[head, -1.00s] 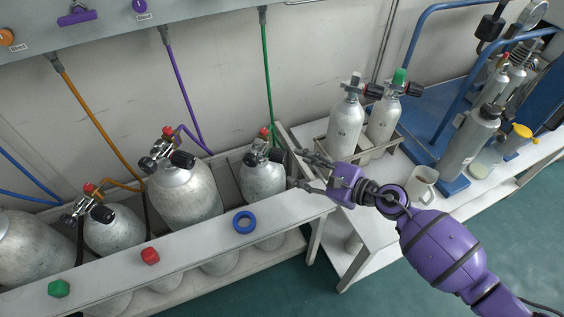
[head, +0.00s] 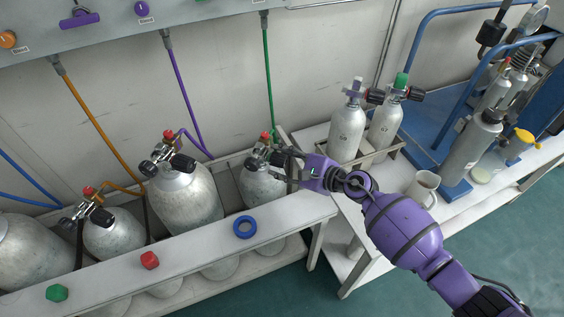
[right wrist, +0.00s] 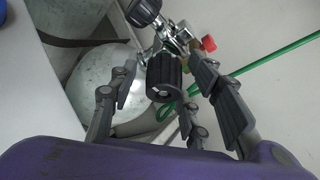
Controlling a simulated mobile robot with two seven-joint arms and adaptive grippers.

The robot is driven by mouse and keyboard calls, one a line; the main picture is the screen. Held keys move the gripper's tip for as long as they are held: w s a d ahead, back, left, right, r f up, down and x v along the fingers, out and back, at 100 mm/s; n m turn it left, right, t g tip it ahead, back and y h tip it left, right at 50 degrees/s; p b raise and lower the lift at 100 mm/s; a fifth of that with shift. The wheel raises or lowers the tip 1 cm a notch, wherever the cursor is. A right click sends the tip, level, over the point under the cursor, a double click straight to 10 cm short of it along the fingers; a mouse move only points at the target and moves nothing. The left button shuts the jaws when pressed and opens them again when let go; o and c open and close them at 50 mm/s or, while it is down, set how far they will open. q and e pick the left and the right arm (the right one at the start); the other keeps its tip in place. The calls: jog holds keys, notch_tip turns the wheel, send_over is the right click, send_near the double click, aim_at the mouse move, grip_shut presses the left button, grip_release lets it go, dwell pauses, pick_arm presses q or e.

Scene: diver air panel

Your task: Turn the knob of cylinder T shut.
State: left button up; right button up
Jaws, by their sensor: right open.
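A grey cylinder (head: 262,190) with a green hose and a red cap on its valve stands at the right end of the rack. No letter T can be read on any cylinder, so I cannot tell by marking which one is T. My right gripper (head: 276,162) is at this cylinder's valve, reaching in from the right. In the right wrist view the open fingers (right wrist: 163,76) stand on either side of a black ribbed knob (right wrist: 163,73); contact cannot be made out. A second black knob (right wrist: 143,11) sits farther along the valve. My left gripper is not in view.
Several other cylinders stand left in the rack, including a large one with a purple hose (head: 187,200). A blue ring (head: 244,227), a red cap (head: 149,260) and a green cap (head: 57,293) lie on the front ledge. Two cylinders and a mug (head: 422,187) stand right.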

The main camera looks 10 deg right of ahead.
jog(key=c, duration=1)
jog(key=shift+c, duration=0.2)
jog(key=shift+s+f, duration=0.15)
